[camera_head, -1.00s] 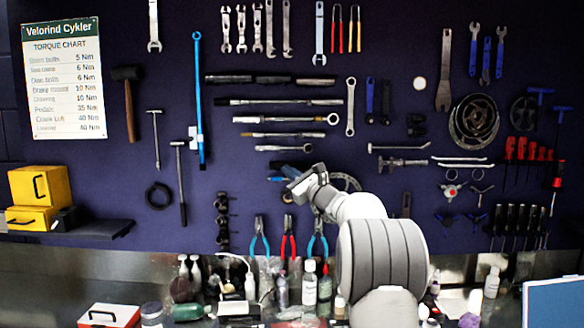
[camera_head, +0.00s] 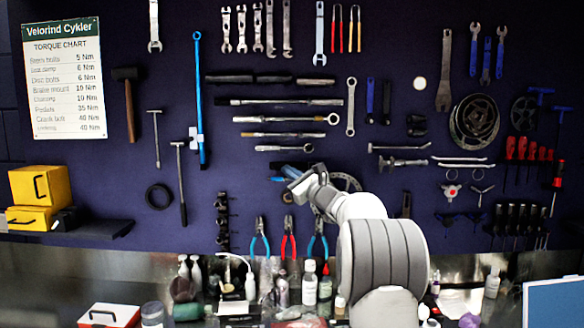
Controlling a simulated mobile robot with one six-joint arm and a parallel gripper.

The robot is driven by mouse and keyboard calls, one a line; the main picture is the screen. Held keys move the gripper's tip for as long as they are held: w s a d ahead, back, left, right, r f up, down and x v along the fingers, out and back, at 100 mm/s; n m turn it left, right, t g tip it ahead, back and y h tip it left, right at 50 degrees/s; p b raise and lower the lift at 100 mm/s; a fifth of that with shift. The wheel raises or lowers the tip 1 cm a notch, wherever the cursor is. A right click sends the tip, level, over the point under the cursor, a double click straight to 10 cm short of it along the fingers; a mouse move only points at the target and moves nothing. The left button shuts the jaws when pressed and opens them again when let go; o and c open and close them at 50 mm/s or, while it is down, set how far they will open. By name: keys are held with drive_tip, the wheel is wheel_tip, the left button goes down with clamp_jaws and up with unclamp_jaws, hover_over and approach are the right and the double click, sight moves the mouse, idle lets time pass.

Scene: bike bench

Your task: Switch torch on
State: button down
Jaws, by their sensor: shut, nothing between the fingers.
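My gripper (camera_head: 291,180) is raised in front of the dark tool wall, just right of the picture's middle, and points left and away from me. Its fingers are small and partly turned from view; they look shut and empty. A small blue and dark thing (camera_head: 277,179) shows right beside the fingertips; I cannot tell whether it is a hanging tool or touches them. I cannot make out a torch for certain, nor any switch or light. My forearm hides part of the wall and bench.
Wrenches, bars and pliers (camera_head: 289,240) hang on the tool wall (camera_head: 300,25). Bottles (camera_head: 309,285) crowd the bench below my gripper. Yellow boxes (camera_head: 42,185) stand at left, a red and white box (camera_head: 108,316) at front left, a blue panel (camera_head: 555,303) at right.

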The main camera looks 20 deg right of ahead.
drive_tip(key=shift+w+d, duration=0.1)
drive_tip(key=shift+w+d, duration=0.1)
drive_tip(key=shift+w, duration=0.15)
drive_tip(key=shift+w, duration=0.1)
idle(0.5)
drive_tip(key=shift+s+a+b, duration=0.2)
drive_tip(key=shift+s+b, duration=0.4)
drive_tip(key=shift+b, duration=0.15)
